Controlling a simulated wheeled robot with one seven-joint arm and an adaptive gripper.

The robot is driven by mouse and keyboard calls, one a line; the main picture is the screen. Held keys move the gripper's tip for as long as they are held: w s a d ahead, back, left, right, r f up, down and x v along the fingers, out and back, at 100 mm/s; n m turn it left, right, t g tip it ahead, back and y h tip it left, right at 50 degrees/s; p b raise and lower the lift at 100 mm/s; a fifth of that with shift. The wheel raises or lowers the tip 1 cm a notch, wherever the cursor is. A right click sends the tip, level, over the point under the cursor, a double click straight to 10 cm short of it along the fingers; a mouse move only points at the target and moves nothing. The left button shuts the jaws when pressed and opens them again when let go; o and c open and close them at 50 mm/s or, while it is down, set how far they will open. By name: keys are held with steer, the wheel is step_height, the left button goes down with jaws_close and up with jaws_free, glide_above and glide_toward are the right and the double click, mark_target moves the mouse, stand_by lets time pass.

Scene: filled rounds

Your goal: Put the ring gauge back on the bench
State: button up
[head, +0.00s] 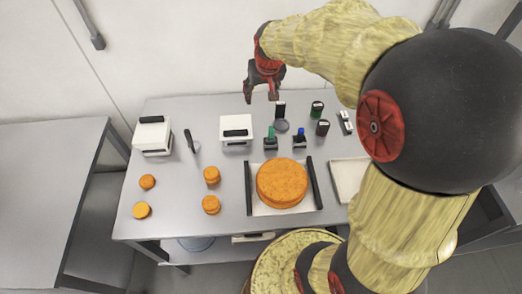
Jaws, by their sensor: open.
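My gripper (261,96) is open and empty. It points down above the back of the grey bench (215,213), left of the small black block. I cannot pick out the ring gauge for certain. A small dark grey round piece (282,127) lies on the bench in front of the black block (280,109) and may be it. It is too small to tell whether it has a hole. My gripper is apart from it, up and to its left in the head view.
A large orange round (282,183) sits between black rails. Several small orange rounds (211,175) stand left of it. White boxes (236,130), green-topped and blue-topped pieces (299,140), dark jars (322,127) and a white tray (347,178) share the bench.

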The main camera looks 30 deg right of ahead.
steer(key=s+a+r+n, duration=0.1)
steer(key=s+a+r, duration=0.1)
steer(key=s+a, duration=0.3)
steer(key=s+a+r+n+y, duration=0.1)
steer(key=s+a, duration=0.3)
steer(key=s, duration=0.7)
steer(key=s+a+r+n, duration=0.1)
steer(key=s+a+r, duration=0.2)
steer(key=s+a, duration=0.2)
steer(key=s, duration=0.3)
steer(key=shift+s+a+r+t, duration=0.2)
steer(key=shift+a+t, duration=0.1)
steer(key=shift+t, duration=0.1)
steer(key=shift+w, duration=0.1)
step_height(320, 180, down, 8)
steer(key=b, duration=0.8)
